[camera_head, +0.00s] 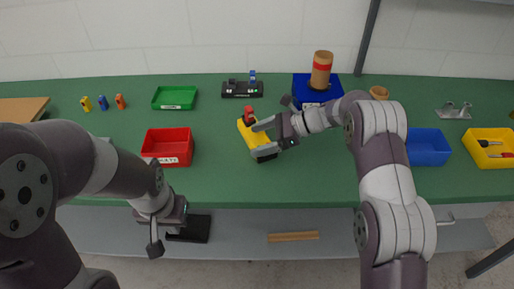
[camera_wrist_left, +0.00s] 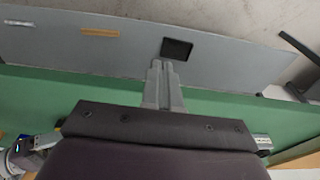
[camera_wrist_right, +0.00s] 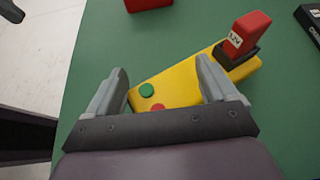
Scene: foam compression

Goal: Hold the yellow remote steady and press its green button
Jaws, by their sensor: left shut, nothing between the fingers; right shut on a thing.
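The yellow remote (camera_head: 247,131) is at the middle of the green table. In the right wrist view the remote (camera_wrist_right: 180,85) shows a green button (camera_wrist_right: 147,90), a red button (camera_wrist_right: 157,107) and a red block marked 12V (camera_wrist_right: 247,34) in a dark socket at its far end. My right gripper (camera_head: 259,140) is shut on the remote, one finger on each side; the green button lies uncovered between the fingers. I cannot tell whether the remote touches the table. My left gripper (camera_head: 155,242) is shut and empty, off the table's front edge; its fingers meet in the left wrist view (camera_wrist_left: 162,72).
A red bin (camera_head: 168,158) stands left of the remote, and a green tray (camera_head: 175,105) behind it. A black fixture (camera_head: 242,94) and a blue bin (camera_head: 303,83) are at the back. Blue (camera_head: 428,158) and yellow (camera_head: 488,158) bins stand right. Table between red bin and remote is clear.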

